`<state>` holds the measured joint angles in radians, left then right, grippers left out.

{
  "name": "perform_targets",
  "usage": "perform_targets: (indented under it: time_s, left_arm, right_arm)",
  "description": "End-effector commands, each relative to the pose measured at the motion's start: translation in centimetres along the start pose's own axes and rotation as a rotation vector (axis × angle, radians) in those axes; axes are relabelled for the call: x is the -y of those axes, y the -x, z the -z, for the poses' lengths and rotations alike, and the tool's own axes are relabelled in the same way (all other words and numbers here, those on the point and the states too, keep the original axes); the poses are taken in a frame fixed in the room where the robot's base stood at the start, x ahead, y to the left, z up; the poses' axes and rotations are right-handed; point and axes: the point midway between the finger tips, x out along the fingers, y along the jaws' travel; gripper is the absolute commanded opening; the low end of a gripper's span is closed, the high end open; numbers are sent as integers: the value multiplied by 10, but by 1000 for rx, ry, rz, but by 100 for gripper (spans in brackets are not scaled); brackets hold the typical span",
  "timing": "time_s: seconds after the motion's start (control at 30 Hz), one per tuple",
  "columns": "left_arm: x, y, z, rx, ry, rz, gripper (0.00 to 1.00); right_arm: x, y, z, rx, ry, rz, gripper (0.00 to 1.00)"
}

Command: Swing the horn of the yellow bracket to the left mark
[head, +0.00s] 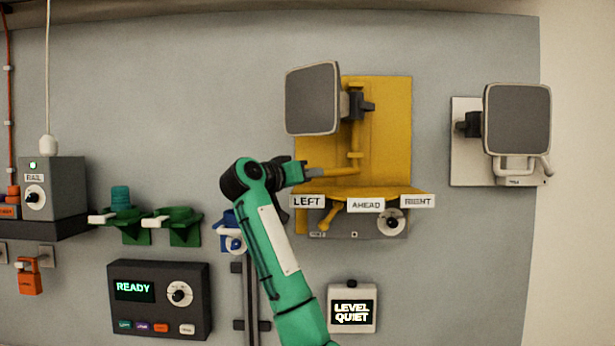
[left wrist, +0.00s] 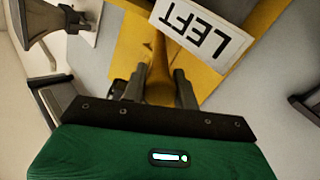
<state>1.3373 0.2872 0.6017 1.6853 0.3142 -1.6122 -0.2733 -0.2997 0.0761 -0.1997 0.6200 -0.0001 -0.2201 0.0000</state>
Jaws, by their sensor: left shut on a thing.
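The yellow bracket (head: 390,125) is on the grey wall, with a shelf carrying the marks LEFT (head: 307,201), AHEAD (head: 366,205) and RIGHT (head: 417,200). Its dark grey square horn (head: 313,98) is turned toward the left side. A yellow handle bar (head: 335,171) reaches left from the upright post, just above the LEFT mark. My left gripper (head: 309,173) is shut on the outer part of this bar. In the left wrist view the yellow bar (left wrist: 159,78) lies between the two fingers, beside the LEFT mark (left wrist: 200,30). My right gripper is not in view.
A second grey horn (head: 517,118) on a white plate is at right. Below the bracket is a grey box with a knob (head: 391,222). A READY panel (head: 160,300), green cradles (head: 180,227) and a LEVEL QUIET display (head: 352,312) are lower on the wall.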

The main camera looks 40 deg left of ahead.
Motion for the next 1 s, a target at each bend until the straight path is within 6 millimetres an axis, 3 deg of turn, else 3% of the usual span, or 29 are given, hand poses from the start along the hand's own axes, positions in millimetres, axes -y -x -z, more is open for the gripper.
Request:
perform_targets:
  time_s: [0.07, 0.1, 0.2, 0.5, 0.63, 0.77, 1.0]
  left_arm:
    - [-1, 0, 2, -5, -1, 1, 0]
    - [-1, 0, 2, -5, -1, 1, 32]
    - [-1, 0, 2, -4, -1, 1, 51]
    - [0, 1, 0, -2, -1, 1, 52]
    - [1, 10, -2, -3, -2, 1, 52]
    - [1, 32, -4, -6, -4, 3, 52]
    - [2, 88, -4, -6, -4, 4, 52]
  right_arm:
    - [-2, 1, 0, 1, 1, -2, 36]
    - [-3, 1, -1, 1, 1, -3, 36]
    - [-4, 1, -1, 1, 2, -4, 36]
    - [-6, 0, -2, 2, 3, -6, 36]
    - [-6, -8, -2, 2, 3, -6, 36]
    - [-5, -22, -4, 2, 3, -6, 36]
    - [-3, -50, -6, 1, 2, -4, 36]
